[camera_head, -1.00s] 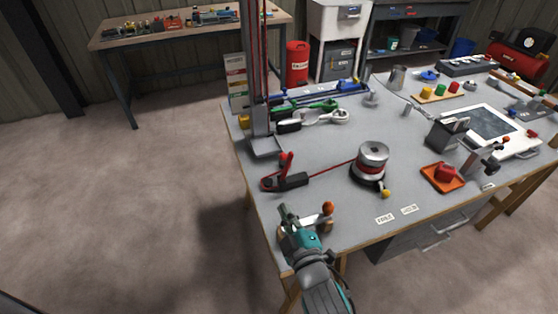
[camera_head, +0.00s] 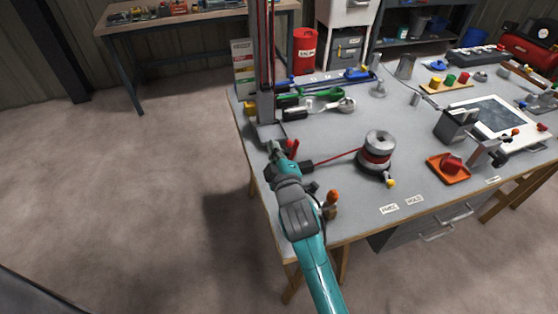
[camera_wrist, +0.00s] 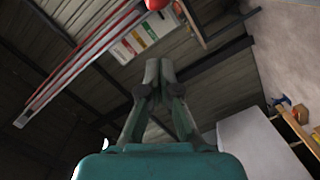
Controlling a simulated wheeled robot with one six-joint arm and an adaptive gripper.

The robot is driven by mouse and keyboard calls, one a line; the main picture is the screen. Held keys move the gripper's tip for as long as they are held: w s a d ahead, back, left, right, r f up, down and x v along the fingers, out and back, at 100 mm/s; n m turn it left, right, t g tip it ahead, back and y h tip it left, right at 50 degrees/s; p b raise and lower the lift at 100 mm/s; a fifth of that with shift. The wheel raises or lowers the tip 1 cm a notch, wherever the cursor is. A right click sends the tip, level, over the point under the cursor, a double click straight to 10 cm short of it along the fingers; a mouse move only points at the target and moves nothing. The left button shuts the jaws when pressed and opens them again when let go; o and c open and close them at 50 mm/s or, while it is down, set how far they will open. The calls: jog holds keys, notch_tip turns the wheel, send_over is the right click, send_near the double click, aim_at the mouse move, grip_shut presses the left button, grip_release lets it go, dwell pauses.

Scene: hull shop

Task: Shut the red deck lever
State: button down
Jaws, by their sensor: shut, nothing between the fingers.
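The red deck lever (camera_head: 292,147) stands raised on its black base near the left edge of the bench. Its red end shows just right of my gripper (camera_head: 275,146), which covers most of the base. The red line runs from the black base right to the silver winch drum (camera_head: 379,145). My gripper's fingers are shut and empty. In the wrist view the closed fingertips (camera_wrist: 160,63) point up the picture, and a red rounded end (camera_wrist: 155,4), likely the lever's, shows at the top edge. I cannot tell whether the fingers touch the lever.
A tall mast (camera_head: 264,70) with red lines rises just behind the lever. An orange-knobbed handle (camera_head: 332,197) stands near the front corner, close to my arm. An orange tray (camera_head: 436,168) with a red piece sits to the right. The bench between winch and tray is clear.

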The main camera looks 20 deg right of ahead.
aim_at(296, 145)
jog(key=shift+w+d+f, duration=0.25)
jog(key=shift+d+f, duration=0.1)
jog(key=shift+d, duration=0.2)
jog(key=shift+w+d+f, duration=0.3)
jog(key=shift+d+f, duration=0.1)
jog(key=shift+d, duration=0.2)
jog(key=shift+w+d+f, duration=0.25)
jog(key=shift+d+f, duration=0.1)
jog(key=shift+d, duration=0.2)
jog(key=shift+d, duration=0.1)
jog(key=shift+d+r+m, duration=0.1)
jog(key=shift+d+m, duration=1.2)
jog(key=shift+d, duration=0.35)
jog(key=shift+d+f+m+y, duration=0.1)
jog(key=shift+d+f+m, duration=0.15)
jog(key=shift+d+m, duration=0.5)
jog(key=shift+d+f+m+y, duration=0.1)
jog(key=shift+d+f+m, duration=0.1)
jog(key=shift+d+m, duration=0.5)
jog(key=shift+d+f+m+y, duration=0.1)
jog(key=shift+d+f+m, duration=0.15)
jog(key=shift+d+m, duration=0.5)
jog(key=shift+a, duration=0.15)
